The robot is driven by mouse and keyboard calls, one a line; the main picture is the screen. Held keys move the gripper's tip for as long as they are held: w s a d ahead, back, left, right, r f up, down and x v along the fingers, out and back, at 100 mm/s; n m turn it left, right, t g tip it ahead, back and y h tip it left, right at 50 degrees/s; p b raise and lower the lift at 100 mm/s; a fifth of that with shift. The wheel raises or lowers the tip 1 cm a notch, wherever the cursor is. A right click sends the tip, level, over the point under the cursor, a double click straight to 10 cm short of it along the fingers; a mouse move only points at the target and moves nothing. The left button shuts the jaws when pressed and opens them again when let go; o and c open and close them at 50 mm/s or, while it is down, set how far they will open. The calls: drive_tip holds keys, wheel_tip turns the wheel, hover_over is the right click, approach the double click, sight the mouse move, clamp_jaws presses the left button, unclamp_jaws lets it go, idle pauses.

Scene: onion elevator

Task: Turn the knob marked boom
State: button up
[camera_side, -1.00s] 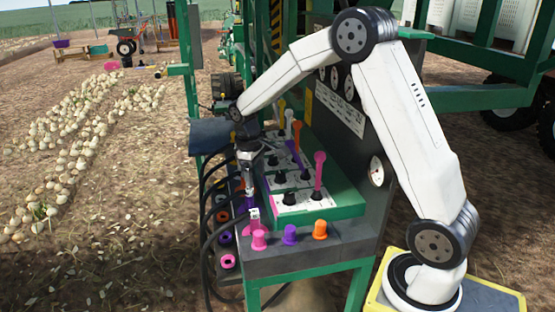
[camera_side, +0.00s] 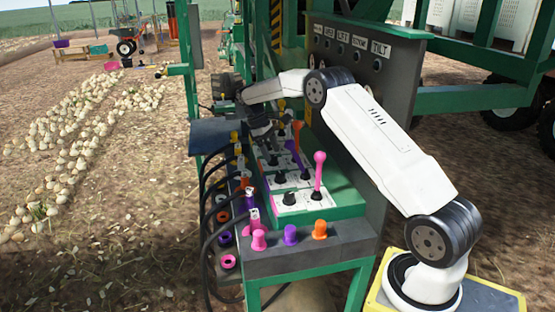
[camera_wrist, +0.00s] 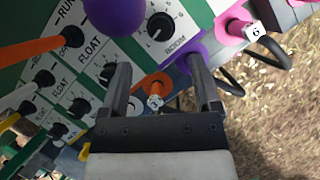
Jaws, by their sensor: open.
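In the wrist view, the knob marked BOOM (camera_wrist: 160,25) is black and round with a white pointer line, on a white plate with numbers around it. My gripper (camera_wrist: 160,76) is open and empty; its two dark fingers point towards the panel, with the boom knob beyond the tips, apart from them. In the side view, my gripper (camera_side: 268,143) is low over the far part of the sloped control panel (camera_side: 346,203). Its fingertips are hard to make out there, and the knob labels are too small to read.
A purple-topped lever (camera_wrist: 102,14) and an orange lever (camera_wrist: 40,48) stand near the boom knob. A purple plug (camera_wrist: 186,62), pink plug (camera_wrist: 236,27) and orange plug (camera_wrist: 157,90) line the edge. Black hoses (camera_side: 213,180) hang left of the panel; pink lever (camera_side: 319,172) stands nearer.

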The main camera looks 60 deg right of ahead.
sight(280, 173)
drive_tip(key=shift+f, duration=0.15)
drive_tip(key=shift+x, duration=3.75)
clamp_jaws()
